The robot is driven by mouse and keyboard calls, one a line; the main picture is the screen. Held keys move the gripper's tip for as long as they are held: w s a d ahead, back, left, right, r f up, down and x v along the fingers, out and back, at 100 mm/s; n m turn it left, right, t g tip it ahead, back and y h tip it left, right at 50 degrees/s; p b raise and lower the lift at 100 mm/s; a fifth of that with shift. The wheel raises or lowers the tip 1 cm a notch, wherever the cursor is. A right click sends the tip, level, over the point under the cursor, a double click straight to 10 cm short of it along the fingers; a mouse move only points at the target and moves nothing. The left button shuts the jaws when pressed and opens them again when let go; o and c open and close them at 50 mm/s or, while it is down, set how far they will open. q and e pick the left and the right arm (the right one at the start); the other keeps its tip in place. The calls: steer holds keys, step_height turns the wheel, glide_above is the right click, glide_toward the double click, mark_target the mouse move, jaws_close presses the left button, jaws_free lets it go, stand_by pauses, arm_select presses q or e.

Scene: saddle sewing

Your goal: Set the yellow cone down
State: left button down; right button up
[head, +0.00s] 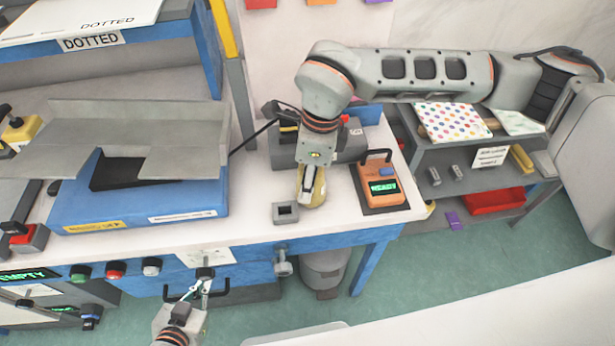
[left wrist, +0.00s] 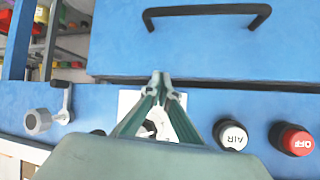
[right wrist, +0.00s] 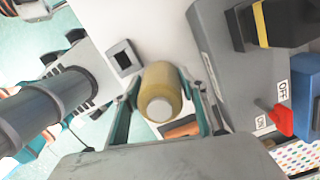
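The yellow cone (head: 317,192) is at the front of the white tabletop, under my right gripper (head: 308,182). In the right wrist view the cone (right wrist: 160,92) sits between the two fingers (right wrist: 160,82), which close against its sides. Its pale round end faces the camera. I cannot tell whether its base touches the table. My left gripper (head: 203,284) is in front of the blue bench front. In the left wrist view its fingertips (left wrist: 161,76) meet with nothing seen between them.
A small grey square socket (head: 286,212) stands left of the cone. An orange device reading READY (head: 384,188) is to its right. A grey machine with a red switch (right wrist: 280,118) stands close by. A blue platform (head: 140,205) fills the left of the bench.

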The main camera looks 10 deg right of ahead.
steer(key=o, duration=0.4)
steer(key=shift+o, duration=0.2)
